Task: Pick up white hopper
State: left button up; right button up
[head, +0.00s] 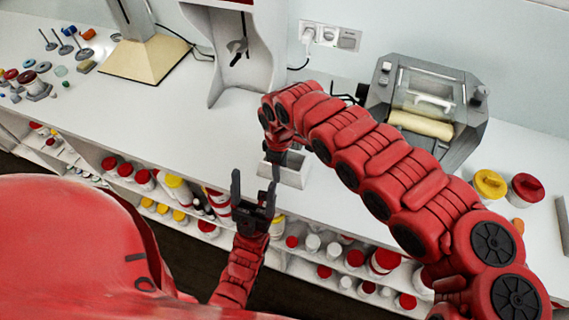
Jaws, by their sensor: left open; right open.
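The white hopper (299,172) appears to be the small open-topped white box standing on the white counter near its front edge. My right arm comes in from the right and arches over the counter. My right gripper (276,158) points down at the left part of the hopper; it is open, but its fingertips are small and partly hidden, so I cannot tell if they touch it. My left gripper (254,188) is open and empty, pointing up in front of the counter edge, just left of and nearer than the hopper.
A grey roller machine (425,100) stands at the back right. A white stand (232,70) is behind the hopper. Yellow and red jars (490,184) sit at the right. Shelves below hold several bottles. The counter (150,115) left of the hopper is clear.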

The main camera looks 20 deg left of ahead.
grip_shut()
dwell(1.4)
